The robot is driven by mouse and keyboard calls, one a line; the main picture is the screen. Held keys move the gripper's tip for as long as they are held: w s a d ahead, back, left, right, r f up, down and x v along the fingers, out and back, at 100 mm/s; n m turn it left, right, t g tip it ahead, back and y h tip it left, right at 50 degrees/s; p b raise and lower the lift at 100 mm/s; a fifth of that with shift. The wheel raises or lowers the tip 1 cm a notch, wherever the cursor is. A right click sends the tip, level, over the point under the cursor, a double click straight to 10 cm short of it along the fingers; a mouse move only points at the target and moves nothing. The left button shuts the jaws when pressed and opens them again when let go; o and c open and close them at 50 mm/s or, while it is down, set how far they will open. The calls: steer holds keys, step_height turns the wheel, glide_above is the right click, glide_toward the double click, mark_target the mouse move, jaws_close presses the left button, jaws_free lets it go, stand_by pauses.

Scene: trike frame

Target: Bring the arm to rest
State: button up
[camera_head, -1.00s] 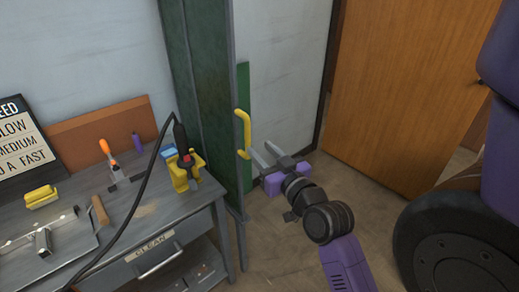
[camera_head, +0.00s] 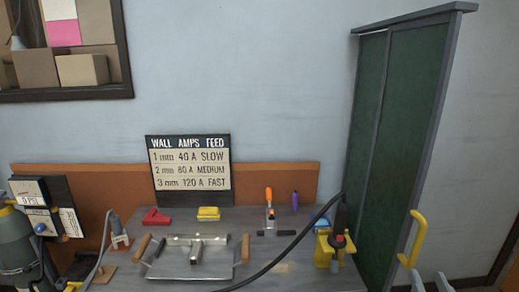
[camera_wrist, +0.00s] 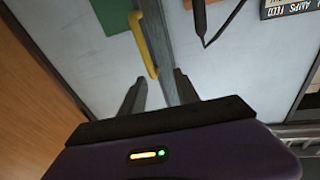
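My gripper (camera_wrist: 160,92) is open in the wrist view, its two dark fingers apart with nothing between them. A yellow handle (camera_wrist: 143,45) on the edge of the green screen shows just beyond the fingertips, apart from them as far as I can tell. In the head view only the tips of my gripper (camera_head: 430,283) show at the bottom right, below the yellow handle (camera_head: 412,238). The rest of my arm is out of the head view.
The green screen (camera_head: 395,140) stands right of the workbench (camera_head: 215,218). The bench carries a metal tray (camera_head: 190,262), a torch in a yellow holder (camera_head: 325,250), a black cable and small tools. A gas cylinder (camera_head: 18,245) stands at left. A wooden door (camera_wrist: 35,100) is at left in the wrist view.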

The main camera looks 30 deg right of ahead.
steer(key=s+a+f+n+y, duration=0.3)
steer(key=a+y, duration=0.1)
steer(key=a, duration=0.5)
steer(key=s+a+f+n+y, duration=0.3)
steer(key=s+a+f+y, duration=0.1)
steer(key=a, duration=0.6)
steer(key=s+a+f+n+y, duration=0.3)
steer(key=a+y, duration=0.2)
steer(key=a, duration=0.5)
steer(key=shift+s+f+t, duration=0.25)
steer(key=shift+s+t, duration=0.05)
steer(key=shift+s, duration=0.1)
